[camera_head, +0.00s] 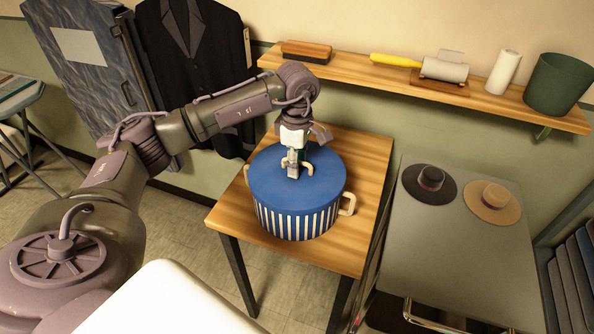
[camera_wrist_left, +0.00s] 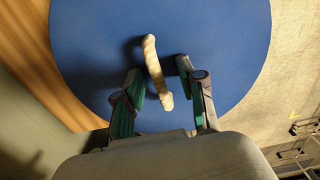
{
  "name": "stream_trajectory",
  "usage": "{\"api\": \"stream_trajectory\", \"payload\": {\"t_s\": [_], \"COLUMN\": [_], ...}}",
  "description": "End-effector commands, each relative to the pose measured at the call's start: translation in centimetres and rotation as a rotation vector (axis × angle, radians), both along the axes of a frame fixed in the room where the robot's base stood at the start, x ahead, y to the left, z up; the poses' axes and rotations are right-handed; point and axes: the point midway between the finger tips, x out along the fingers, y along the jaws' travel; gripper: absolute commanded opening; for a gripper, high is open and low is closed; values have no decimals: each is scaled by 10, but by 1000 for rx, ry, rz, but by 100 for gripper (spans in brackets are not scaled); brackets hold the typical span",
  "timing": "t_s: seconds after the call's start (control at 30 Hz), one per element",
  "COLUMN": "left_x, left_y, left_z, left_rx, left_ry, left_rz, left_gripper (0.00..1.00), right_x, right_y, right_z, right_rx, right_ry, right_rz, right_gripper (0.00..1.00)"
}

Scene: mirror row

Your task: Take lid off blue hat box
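The blue hat box (camera_head: 298,222) stands on a wooden table. Its wall has blue and white stripes, and a cream handle (camera_head: 347,204) sticks out at its side. Its round plain blue lid (camera_head: 268,186) is on top; the lid also fills much of the left wrist view (camera_wrist_left: 225,35). A cream lid handle (camera_wrist_left: 154,65) rises from the lid's middle. My left gripper (camera_head: 295,167) is over the lid's middle. In the left wrist view its fingers (camera_wrist_left: 158,72) are apart, one on each side of the lid handle, with gaps visible. My right gripper is in neither view.
The wooden table (camera_head: 366,165) has bare top around the box. A grey table (camera_head: 460,240) at right holds a black hat (camera_head: 430,181) and a tan hat (camera_head: 492,202). A wall shelf (camera_head: 400,80) behind carries a brush, a roller and a green bin. A dark suit (camera_head: 200,60) hangs behind my left arm.

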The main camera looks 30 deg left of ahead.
Motion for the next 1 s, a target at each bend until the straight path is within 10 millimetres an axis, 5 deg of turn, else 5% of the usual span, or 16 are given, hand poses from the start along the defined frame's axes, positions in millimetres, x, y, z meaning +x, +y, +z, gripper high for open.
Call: {"api": "stream_trajectory", "payload": {"t_s": [0.23, 0.77, 1.0], "left_x": [0, 1, 2], "left_y": [0, 0, 0], "left_z": [0, 6, 38], "left_rx": [0, -1, 0], "left_ry": [0, -1, -7], "left_rz": [0, 0, 0], "left_gripper": [0, 0, 0], "right_x": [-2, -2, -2], "right_y": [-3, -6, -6], "right_z": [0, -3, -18], "right_rx": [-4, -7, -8], "right_ry": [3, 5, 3], "right_rz": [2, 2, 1], "right_gripper": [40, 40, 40]}}
